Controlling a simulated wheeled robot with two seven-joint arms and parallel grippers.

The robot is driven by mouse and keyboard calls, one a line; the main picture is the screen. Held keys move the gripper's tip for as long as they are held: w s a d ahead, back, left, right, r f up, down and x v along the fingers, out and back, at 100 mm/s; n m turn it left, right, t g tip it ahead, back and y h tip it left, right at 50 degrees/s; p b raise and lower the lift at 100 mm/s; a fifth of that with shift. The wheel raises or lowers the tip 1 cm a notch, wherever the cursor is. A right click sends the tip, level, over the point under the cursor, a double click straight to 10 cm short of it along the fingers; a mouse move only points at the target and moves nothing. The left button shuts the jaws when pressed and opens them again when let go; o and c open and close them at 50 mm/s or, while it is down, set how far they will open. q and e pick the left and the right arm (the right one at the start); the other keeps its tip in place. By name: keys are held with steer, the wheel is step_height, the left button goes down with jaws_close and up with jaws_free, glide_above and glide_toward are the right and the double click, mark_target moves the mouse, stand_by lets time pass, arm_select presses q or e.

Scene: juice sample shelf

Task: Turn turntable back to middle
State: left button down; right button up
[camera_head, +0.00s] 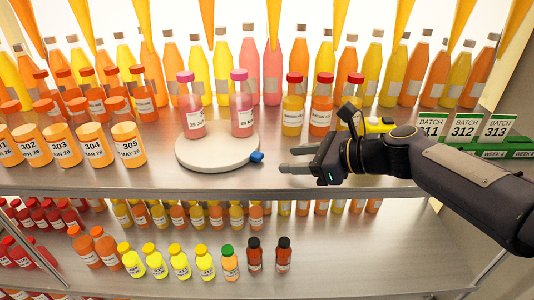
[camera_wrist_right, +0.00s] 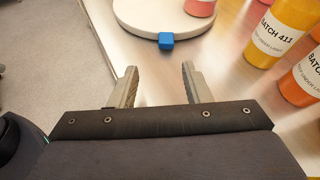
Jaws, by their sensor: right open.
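The white round turntable (camera_head: 205,158) stands on the upper shelf left of centre in the head view. Its blue knob (camera_head: 256,156) points to the right and slightly to the front. Two pink bottles (camera_head: 191,115) with magenta caps stand on it. The turntable (camera_wrist_right: 140,25) and blue knob (camera_wrist_right: 166,41) also show at the top of the right wrist view. My right gripper (camera_head: 287,160) is open and empty, just right of the knob and apart from it. In the wrist view its two fingers (camera_wrist_right: 157,85) point toward the knob. My left gripper is not in view.
Several orange and yellow bottles (camera_head: 292,112) stand close behind my right gripper. Green batch-card holders (camera_head: 485,148) are at the right. Short orange jars (camera_head: 93,143) stand at the left. The shelf's front strip is clear.

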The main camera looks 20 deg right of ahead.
mark_target(259, 155)
steer(key=shift+w+d+r+m, duration=0.15)
steer(key=shift+w+m, duration=0.35)
steer(key=shift+w, duration=0.05)
steer(key=shift+w+a, duration=0.2)
steer(key=x, duration=0.7)
steer(key=shift+r, duration=0.1)
steer(key=shift+c, duration=0.3)
jaws_close()
